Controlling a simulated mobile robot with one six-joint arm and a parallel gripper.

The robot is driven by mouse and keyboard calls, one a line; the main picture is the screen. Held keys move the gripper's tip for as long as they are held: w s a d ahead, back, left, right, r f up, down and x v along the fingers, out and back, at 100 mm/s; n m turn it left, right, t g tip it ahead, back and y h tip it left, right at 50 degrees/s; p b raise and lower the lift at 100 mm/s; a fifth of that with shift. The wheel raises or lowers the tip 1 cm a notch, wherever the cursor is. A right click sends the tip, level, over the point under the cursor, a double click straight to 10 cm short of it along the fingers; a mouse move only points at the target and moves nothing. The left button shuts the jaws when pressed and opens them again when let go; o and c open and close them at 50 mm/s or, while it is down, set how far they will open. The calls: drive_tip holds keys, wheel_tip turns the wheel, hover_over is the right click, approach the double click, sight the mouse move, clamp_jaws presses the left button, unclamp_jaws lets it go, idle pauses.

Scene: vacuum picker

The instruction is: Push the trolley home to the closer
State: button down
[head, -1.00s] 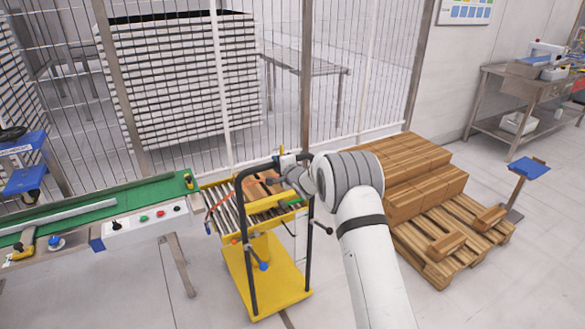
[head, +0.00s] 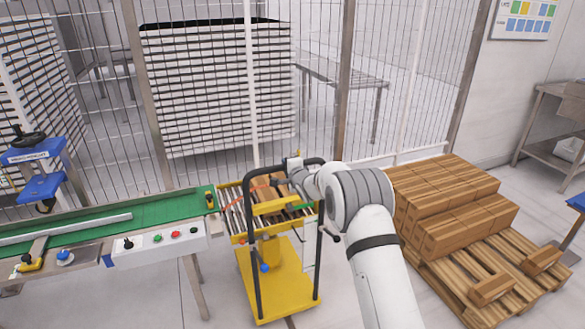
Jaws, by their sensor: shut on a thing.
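The yellow trolley (head: 282,287) stands in the middle of the head view, with a roller top and a black push handle. A brown carton (head: 268,188) lies on its rollers, partly hidden by the handle and a yellow bar. My gripper (head: 293,166) is at the top of the black handle and is shut on it; my wrist hides part of the fingers. The closer (head: 165,205), a table with a green belt and a white button panel, stands at the left. The trolley's left side is close against the closer's right end; I cannot tell whether they touch.
A pallet (head: 510,280) with stacked brown cartons (head: 450,205) stands close on the right. A mesh fence (head: 345,110) runs behind the trolley. A steel bench (head: 550,110) is at the far right. Grey floor is clear in front of the closer.

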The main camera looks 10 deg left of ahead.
drive_tip(key=shift+w+r, duration=0.1)
drive_tip(key=shift+r, duration=0.25)
drive_tip(key=c, duration=1.5)
unclamp_jaws()
drive_tip(key=shift+w+a+f, duration=0.1)
drive_tip(key=shift+c, duration=0.2)
drive_tip(key=shift+o, duration=0.8)
drive_tip(key=shift+w+a+f, duration=0.1)
drive_tip(key=shift+f, duration=0.1)
drive_tip(key=shift+o, duration=0.7)
drive_tip(key=shift+s+d, duration=0.2)
drive_tip(key=shift+s, duration=0.05)
drive_tip(key=b+v, duration=0.1)
drive_tip(key=v, duration=0.6)
drive_tip(key=shift+s, duration=0.2)
drive_tip(key=shift+d+r, duration=0.1)
